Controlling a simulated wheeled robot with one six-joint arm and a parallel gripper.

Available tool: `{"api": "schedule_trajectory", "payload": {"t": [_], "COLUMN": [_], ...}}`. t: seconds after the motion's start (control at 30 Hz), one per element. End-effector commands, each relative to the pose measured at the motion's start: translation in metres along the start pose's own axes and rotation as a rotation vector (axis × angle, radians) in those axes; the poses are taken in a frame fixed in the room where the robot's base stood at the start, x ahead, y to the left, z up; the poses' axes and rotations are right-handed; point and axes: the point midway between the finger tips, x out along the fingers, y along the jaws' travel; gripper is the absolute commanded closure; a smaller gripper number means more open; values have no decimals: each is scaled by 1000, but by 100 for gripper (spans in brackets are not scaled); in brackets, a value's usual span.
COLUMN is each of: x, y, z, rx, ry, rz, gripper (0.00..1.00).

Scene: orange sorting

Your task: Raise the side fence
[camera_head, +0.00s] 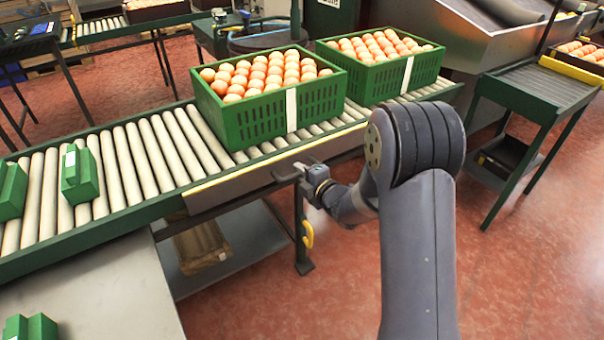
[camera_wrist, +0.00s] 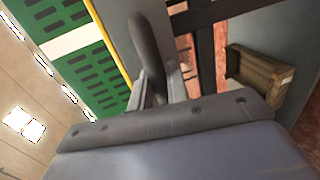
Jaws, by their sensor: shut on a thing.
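The side fence (camera_head: 235,187) is a long grey panel with a yellow edge, along the near side of the roller conveyor. Its yellow edge sits about level with the rollers, and the crate's side shows above it. A dark handle (camera_head: 284,177) stands out from the fence; in the wrist view it is a rounded grey bar (camera_wrist: 148,45). My gripper (camera_head: 300,170) is at the handle, shut on it. In the wrist view the fingers (camera_wrist: 160,88) close around the bar's lower part, and the grey panel (camera_wrist: 118,18) lies behind. The fingertips are partly hidden.
Two green crates of oranges, one nearer (camera_head: 250,122) and one farther (camera_head: 400,78), stand on the rollers (camera_head: 130,160). Small green blocks (camera_head: 80,175) lie at left. A conveyor leg with a yellow hook (camera_head: 307,235) is below my gripper. Red floor (camera_head: 310,305) is open in front.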

Motion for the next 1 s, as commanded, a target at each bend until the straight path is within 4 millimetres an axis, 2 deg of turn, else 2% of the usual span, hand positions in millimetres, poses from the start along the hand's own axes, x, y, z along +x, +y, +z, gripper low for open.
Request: {"api": "schedule_trajectory", "payload": {"t": [0.1,0.3,0.4,0.7,0.73,0.93,1.0], "x": [-5,-13,-15,-15,-15,-15,-15], "y": [28,64,70,73,73,72,72], "z": [0,0,0,0,0,0,0], "rx": [-4,-3,-2,-2,-2,-2,-1], "ry": [0,0,0,0,0,0,0], "rz": [10,9,7,12,13,10,9], "gripper": [100,100,100,100,82,65,65]}}
